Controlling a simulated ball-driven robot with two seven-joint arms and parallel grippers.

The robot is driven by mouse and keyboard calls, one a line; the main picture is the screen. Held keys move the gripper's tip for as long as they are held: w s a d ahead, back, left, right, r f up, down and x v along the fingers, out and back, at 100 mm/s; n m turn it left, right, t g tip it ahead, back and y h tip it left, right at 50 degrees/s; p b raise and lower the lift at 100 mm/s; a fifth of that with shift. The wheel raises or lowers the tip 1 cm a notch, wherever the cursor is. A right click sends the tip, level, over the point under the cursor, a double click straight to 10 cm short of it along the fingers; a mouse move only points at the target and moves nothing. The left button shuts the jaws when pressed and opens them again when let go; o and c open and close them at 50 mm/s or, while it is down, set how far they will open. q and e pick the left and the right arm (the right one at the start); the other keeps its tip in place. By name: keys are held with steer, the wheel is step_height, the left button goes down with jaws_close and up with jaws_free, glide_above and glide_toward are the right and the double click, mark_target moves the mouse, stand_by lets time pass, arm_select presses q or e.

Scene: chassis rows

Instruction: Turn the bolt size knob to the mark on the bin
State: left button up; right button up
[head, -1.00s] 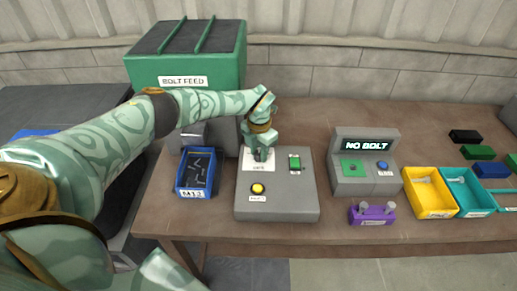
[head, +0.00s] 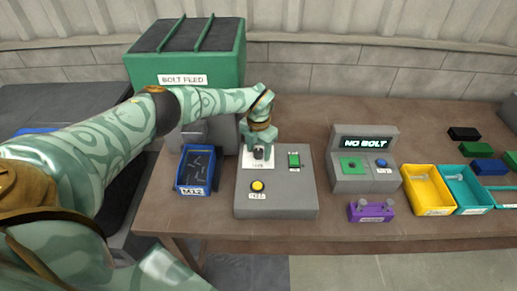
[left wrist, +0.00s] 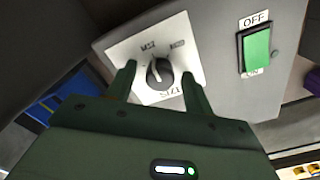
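The bolt size knob (head: 259,154) is black and round, on a white plate on the grey panel (head: 290,205). In the left wrist view the knob (left wrist: 158,73) shows its ridge running roughly up toward the top of the plate, slightly toward a mark that looks like M12; another mark is at upper right. My left gripper (head: 259,147) points down over the knob. In the left wrist view its fingers (left wrist: 160,88) are open, either side of the knob with gaps. The blue bin (head: 179,185) has a white label, blurred, perhaps M12. My right gripper is out of view.
The panel also has a yellow button (head: 257,186) and a green switch (head: 294,160). A grey tester (head: 366,185) reads NO BOLT. A purple block (head: 371,212), a yellow tray (head: 430,208) and a teal tray (head: 475,207) lie to the right. The green bolt feed (head: 222,68) stands behind.

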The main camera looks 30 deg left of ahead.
mark_target(259, 150)
arm_select(q)
step_height(259, 150, up, 3)
steer(key=shift+r+p, duration=0.1)
steer(key=shift+p, duration=0.35)
steer(key=s+d+r+p, duration=0.3)
steer(key=s+d+r, duration=0.4)
steer(key=s, duration=0.5)
step_height(259, 150, up, 3)
steer(key=shift+d+f, duration=0.1)
steer(key=shift+d, duration=0.1)
steer(key=shift+s+f, duration=0.1)
